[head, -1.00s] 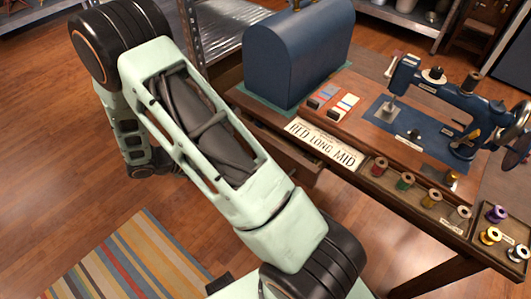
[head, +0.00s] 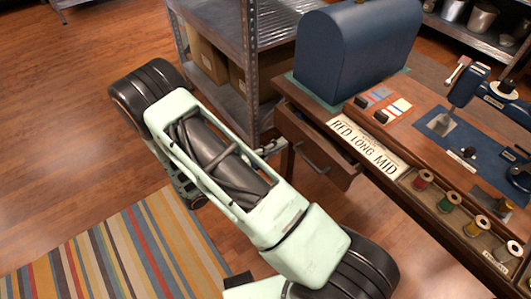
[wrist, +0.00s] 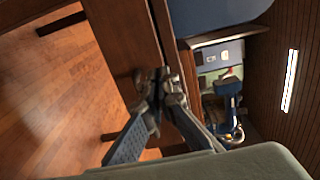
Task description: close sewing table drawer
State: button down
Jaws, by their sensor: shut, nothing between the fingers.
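The sewing table (head: 295,92) is wooden and stands at the right in the head view. Its drawer (head: 318,155), with a dark bar handle, sticks out below the tabletop's left edge, partly open. In the wrist view, which is turned on its side, a brown wooden panel (wrist: 118,50), seemingly the drawer front, lies beside the table edge (wrist: 165,25). My gripper (wrist: 160,76) is shut and empty, its fingertips close to that wood. I cannot tell whether they touch it. In the head view my arm hides most of the gripper.
On the table are a blue domed case (head: 350,50), a "RED LONG MID" sign (head: 365,146), a sewing machine (head: 490,95) and several thread spools (head: 448,202). A metal shelf (head: 222,50) with boxes stands behind. A striped rug (head: 120,250) lies on open floor at left.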

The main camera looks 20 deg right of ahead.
aim_at(302, 132)
jog(key=b+x, duration=0.1)
jog(key=x, duration=0.5)
jog(key=shift+d, duration=0.1)
jog(key=p+x, duration=0.1)
jog(key=x, duration=0.2)
jog(key=shift+w+d, duration=0.1)
jog(key=shift+d, duration=0.1)
jog(key=shift+a, duration=0.1)
